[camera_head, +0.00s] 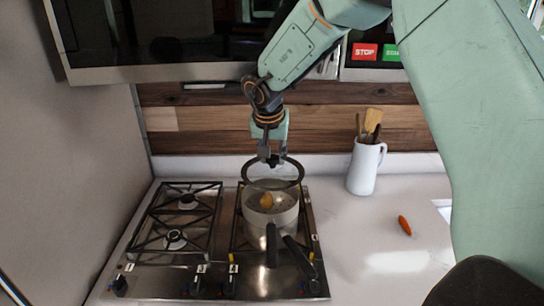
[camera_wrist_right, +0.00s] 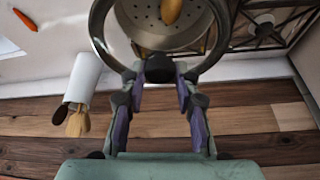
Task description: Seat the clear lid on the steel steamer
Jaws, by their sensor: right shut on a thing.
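The clear lid (camera_head: 258,174), a glass disc with a dark rim, is held above and slightly behind the steel steamer (camera_head: 258,216). My right gripper (camera_head: 272,160) is shut on the lid's dark knob. In the right wrist view the knob (camera_wrist_right: 159,68) sits between the fingers of my gripper (camera_wrist_right: 160,85), and the lid's rim (camera_wrist_right: 100,30) arches beyond it. The steamer stands on the right side of the stove, with a brown, potato-like item (camera_head: 266,201) in its perforated basket. The lid appears apart from the steamer. My left gripper is not in view.
The steel gas stove (camera_head: 150,283) has black grates and knobs along its front. A white jug (camera_head: 364,168) with wooden utensils and a carrot (camera_head: 405,225) are on the counter (camera_head: 345,265) to the right. A microwave-like appliance (camera_head: 160,72) hangs above.

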